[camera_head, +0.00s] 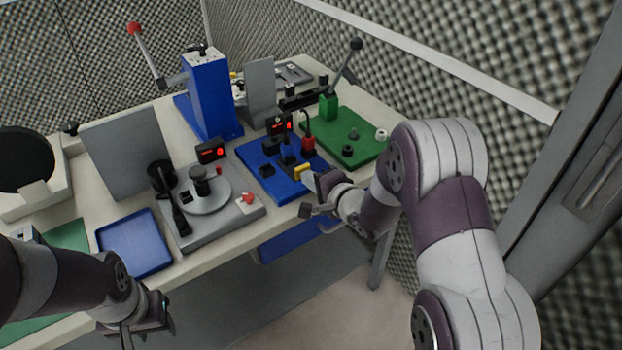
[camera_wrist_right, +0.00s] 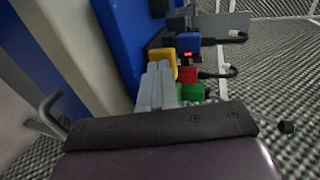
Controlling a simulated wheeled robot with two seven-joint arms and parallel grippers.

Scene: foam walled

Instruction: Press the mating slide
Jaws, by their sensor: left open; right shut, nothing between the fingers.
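A blue fixture plate (camera_head: 265,178) lies at the table's front edge and carries dark blocks, a red-lit display (camera_head: 279,125) and a red block (camera_head: 308,144). A yellow block (camera_head: 302,171) sits at its near right side; I cannot tell for sure which part is the mating slide. My right gripper (camera_head: 312,193) is shut and empty, close to the yellow block. In the right wrist view its fingers (camera_wrist_right: 160,70) point at the yellow block (camera_wrist_right: 161,54); contact cannot be told. My left gripper (camera_head: 145,325) is open and empty, low at the front left.
A grey fixture (camera_head: 240,208) with a round disc stands left of the blue plate, and a blue tray (camera_head: 134,243) further left. A green plate (camera_head: 365,150) with a lever lies to the right. A tall blue press (camera_head: 208,95) stands behind. Floor is open in front.

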